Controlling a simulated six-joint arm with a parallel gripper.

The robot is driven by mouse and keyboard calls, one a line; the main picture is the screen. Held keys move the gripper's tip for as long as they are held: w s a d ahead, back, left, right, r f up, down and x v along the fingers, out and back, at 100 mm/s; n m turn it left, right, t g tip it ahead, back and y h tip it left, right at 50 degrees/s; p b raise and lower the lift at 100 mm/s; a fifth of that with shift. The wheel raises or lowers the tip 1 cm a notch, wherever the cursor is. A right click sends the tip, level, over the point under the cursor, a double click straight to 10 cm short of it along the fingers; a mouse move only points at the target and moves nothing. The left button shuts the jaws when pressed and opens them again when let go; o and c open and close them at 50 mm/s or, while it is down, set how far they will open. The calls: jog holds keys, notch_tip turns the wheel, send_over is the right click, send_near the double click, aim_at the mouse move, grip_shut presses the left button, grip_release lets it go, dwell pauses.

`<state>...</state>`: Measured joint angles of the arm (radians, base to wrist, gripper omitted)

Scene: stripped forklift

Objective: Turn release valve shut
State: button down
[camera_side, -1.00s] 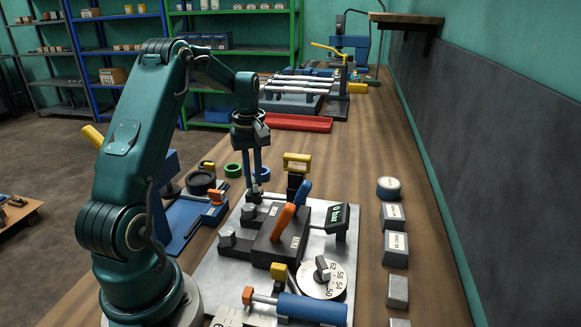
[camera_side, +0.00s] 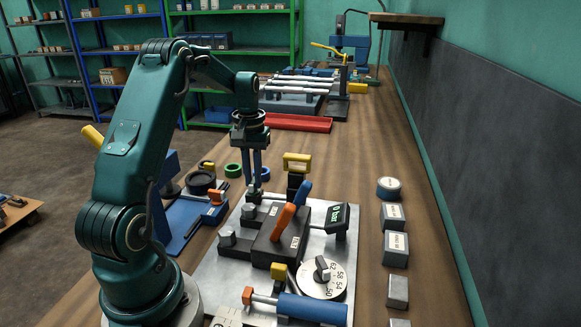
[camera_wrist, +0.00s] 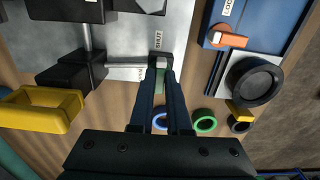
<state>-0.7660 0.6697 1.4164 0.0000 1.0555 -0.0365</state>
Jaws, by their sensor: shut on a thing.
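My gripper (camera_side: 254,190) points straight down at the far left corner of the metal plate. Its blue fingers are shut on the small release valve knob (camera_wrist: 161,63), seen between the fingertips in the wrist view. A label reading SHUT (camera_wrist: 158,41) lies on the plate just beyond the knob. A pale bar (camera_wrist: 125,70) lies on the plate to the left of the knob. In the side view the fingers hide most of the valve.
A dark block with orange and blue levers (camera_side: 281,238) and a gauge reading 0 bar (camera_side: 339,217) stand near the gripper. A yellow-topped post (camera_side: 297,163) rises close to its right. Green (camera_side: 233,170) and blue rings lie behind. Labelled blocks (camera_side: 396,248) line the right.

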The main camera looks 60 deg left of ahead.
aim_at(253, 181)
jog(key=shift+r, duration=0.1)
jog(key=c, duration=0.9)
grip_release()
jog(key=shift+r, duration=2.55)
jog(key=s+d+r+m+t, duration=0.1)
jog(key=s+d+r+m, duration=0.15)
jog(key=d, duration=0.45)
jog(key=s+d+r+m+t, duration=0.1)
jog(key=d+r+m+t, duration=0.15)
jog(key=d, duration=0.35)
jog(key=s+d+r+m, duration=0.2)
jog(key=d+r, duration=0.1)
jog(key=d, duration=0.4)
jog(key=s+d, duration=0.1)
jog(key=s, duration=0.1)
jog(key=s+d+f+m+t, duration=0.1)
jog(key=s+d, duration=0.1)
jog(key=s+d+f+m+t, duration=0.1)
jog(key=s, duration=0.1)
jog(key=shift+d+f, duration=0.25)
jog(key=shift+d, duration=0.1)
